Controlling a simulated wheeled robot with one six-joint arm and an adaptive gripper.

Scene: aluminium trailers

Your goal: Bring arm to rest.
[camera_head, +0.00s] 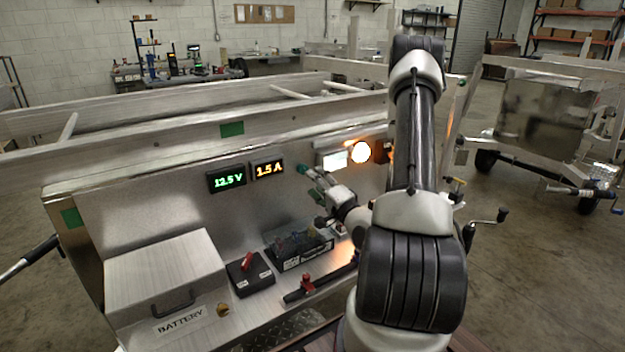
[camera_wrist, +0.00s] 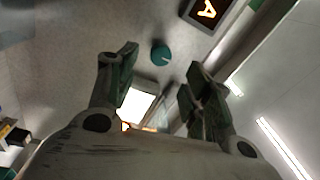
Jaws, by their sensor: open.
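My gripper (camera_head: 314,182) is in front of the upright metal panel (camera_head: 150,205) of the trailer, below the amber meter. In the wrist view my gripper (camera_wrist: 158,76) has its two fingers apart with nothing held between them. A round green knob (camera_wrist: 160,55) on the panel shows just beyond the gap between the fingertips. Whether the fingers touch it I cannot tell. My arm reaches forward from the right and hides part of the panel.
A green voltage meter (camera_head: 227,178) reads 12.5 V and an amber meter (camera_head: 268,169) reads 1.5 A. A lit round lamp (camera_head: 360,152) is right of the gripper. Below are a battery box (camera_head: 165,285), a red-lever switch (camera_head: 249,273) and a terminal block (camera_head: 299,251).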

